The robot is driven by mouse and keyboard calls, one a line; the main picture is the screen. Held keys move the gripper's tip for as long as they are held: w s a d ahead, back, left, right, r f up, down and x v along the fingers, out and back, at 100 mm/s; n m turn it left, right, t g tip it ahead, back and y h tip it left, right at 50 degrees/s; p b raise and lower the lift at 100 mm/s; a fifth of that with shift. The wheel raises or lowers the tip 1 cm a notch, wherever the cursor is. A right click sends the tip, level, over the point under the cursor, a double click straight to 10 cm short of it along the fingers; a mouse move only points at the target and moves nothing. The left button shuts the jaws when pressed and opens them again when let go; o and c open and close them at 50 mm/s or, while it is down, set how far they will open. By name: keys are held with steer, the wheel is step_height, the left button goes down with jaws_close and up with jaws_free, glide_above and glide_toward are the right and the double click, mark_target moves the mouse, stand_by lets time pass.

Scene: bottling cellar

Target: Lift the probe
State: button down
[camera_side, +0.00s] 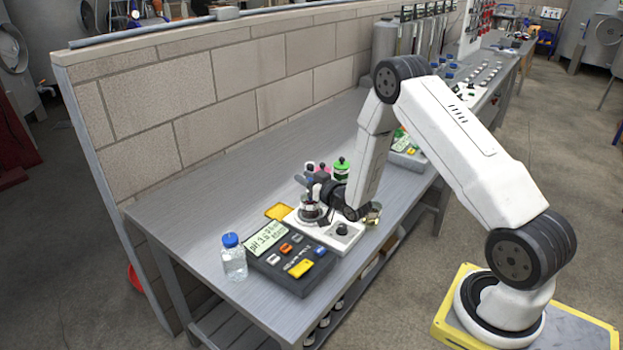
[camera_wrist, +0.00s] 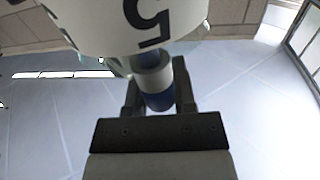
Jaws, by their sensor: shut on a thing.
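My gripper (camera_wrist: 156,92) is shut on a short cylinder with a grey-white ring and a blue body, which I take to be the probe (camera_wrist: 158,101). It sits between the two dark fingers in the wrist view. In the side view my gripper (camera_side: 311,182) is turned nearly level above a white stirrer unit (camera_side: 340,228). The probe is too small and too covered there to make out clearly. The pH meter (camera_side: 291,263), dark with a green display and coloured buttons, lies in front of the stirrer.
A blue-capped clear bottle (camera_side: 233,260) stands left of the meter. A yellow pad (camera_side: 278,212) lies behind the meter. A green-capped bottle (camera_side: 341,168) is close behind my gripper. A brick wall (camera_side: 235,95) edges the bench, whose left end is clear. A white curved surface marked 5 (camera_wrist: 115,22) fills the wrist view's top.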

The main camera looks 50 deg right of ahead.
steer(key=shift+r, duration=2.55)
steer(key=c, duration=0.7)
jaws_free()
steer(key=s+a, duration=0.1)
steer(key=s, duration=0.6)
steer(key=shift+s+a, duration=0.15)
steer(key=shift+s, duration=0.2)
